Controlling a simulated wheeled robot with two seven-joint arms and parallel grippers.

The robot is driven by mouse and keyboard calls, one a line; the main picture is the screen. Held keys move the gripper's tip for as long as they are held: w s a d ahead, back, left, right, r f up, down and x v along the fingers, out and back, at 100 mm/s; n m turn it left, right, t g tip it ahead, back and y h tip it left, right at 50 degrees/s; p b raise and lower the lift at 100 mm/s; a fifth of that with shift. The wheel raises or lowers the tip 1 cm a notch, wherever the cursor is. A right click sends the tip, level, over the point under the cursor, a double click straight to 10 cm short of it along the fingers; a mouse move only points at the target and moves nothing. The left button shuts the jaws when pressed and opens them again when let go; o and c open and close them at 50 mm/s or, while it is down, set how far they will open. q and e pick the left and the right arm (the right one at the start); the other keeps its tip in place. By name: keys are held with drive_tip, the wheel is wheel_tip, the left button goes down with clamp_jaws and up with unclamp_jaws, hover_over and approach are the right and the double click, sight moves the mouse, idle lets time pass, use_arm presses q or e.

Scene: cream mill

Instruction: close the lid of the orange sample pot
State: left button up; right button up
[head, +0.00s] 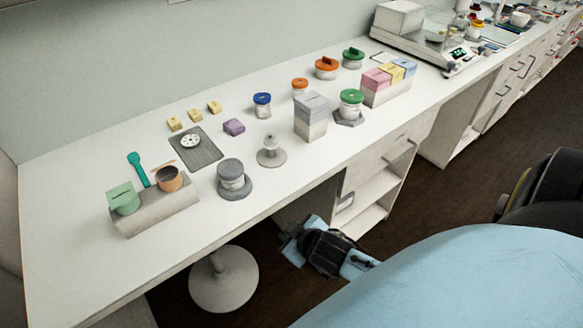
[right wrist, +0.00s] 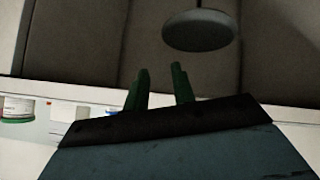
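The orange sample pot (head: 168,180) stands in the right place of a grey block holder (head: 150,212) near the left end of the bench in the head view. Its top looks open, with a dark inside showing; the exact angle of its lid is too small to tell. A green pot (head: 124,200) stands beside it in the same holder. My right gripper (right wrist: 159,68) shows in the right wrist view as two dark green fingers apart with nothing between them. It is away from the pot. My left gripper is not visible in the head view.
A teal scoop (head: 138,168) lies just behind the holder. A grey-lidded jar (head: 231,176) and a grey mat with a dial (head: 196,148) are to its right. Several lidded jars and blocks stand farther along. A stool (head: 223,280) is under the bench. The bench's front left is clear.

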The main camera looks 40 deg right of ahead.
drive_tip(key=shift+s+f, duration=0.25)
drive_tip(key=shift+f, duration=0.3)
